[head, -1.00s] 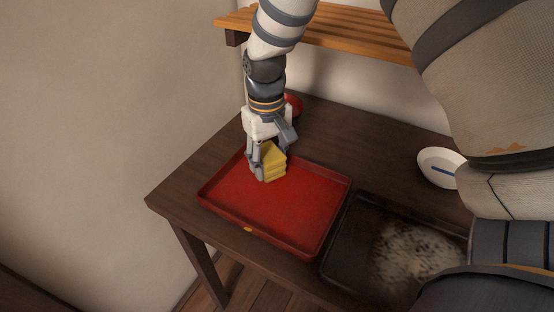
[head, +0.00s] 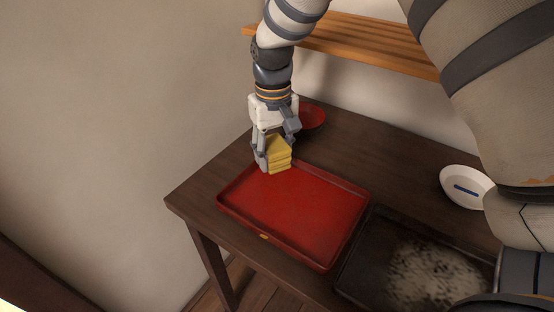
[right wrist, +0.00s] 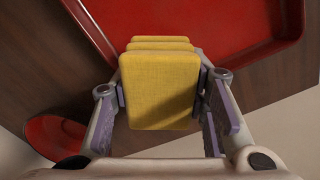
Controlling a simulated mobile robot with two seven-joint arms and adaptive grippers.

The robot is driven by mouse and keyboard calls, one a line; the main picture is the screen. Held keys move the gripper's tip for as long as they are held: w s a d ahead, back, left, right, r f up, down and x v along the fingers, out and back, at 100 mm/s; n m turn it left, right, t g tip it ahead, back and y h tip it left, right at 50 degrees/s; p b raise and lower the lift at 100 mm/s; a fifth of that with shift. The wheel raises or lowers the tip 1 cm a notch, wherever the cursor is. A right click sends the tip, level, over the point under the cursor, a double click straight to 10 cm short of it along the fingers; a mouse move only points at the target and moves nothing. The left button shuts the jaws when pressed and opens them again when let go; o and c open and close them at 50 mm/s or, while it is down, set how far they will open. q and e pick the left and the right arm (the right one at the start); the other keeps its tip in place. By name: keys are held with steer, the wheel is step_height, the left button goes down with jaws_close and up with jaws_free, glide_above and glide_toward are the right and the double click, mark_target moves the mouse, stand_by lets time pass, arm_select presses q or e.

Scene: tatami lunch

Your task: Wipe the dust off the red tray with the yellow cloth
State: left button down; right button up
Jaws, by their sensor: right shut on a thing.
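The red tray (head: 300,215) lies near the left end of the dark table. It also fills the top of the right wrist view (right wrist: 235,25). I cannot clearly make out dust on its red floor. My right gripper (head: 276,160) is shut on the folded yellow cloth (head: 280,150), at the tray's far edge towards its left corner. The cloth (right wrist: 160,85) sits between both fingers in the right wrist view. I cannot tell whether it touches the tray. My left gripper is not in view.
A dark tray (head: 372,235) with a pale speckled patch stands right of the red tray. A red bowl (head: 313,117) is behind my right gripper. A white dish with a blue mark (head: 467,178) lies at the right. A slatted wooden shelf (head: 350,45) runs along the wall behind.

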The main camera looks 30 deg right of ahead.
mark_target(275, 144)
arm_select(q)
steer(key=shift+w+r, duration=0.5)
arm_select(e)
steer(key=shift+r, duration=1.5)
steer(key=shift+r+p, duration=0.6)
steer(key=shift+r, duration=1.05)
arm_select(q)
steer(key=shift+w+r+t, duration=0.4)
arm_select(e)
steer(key=shift+f, duration=0.15)
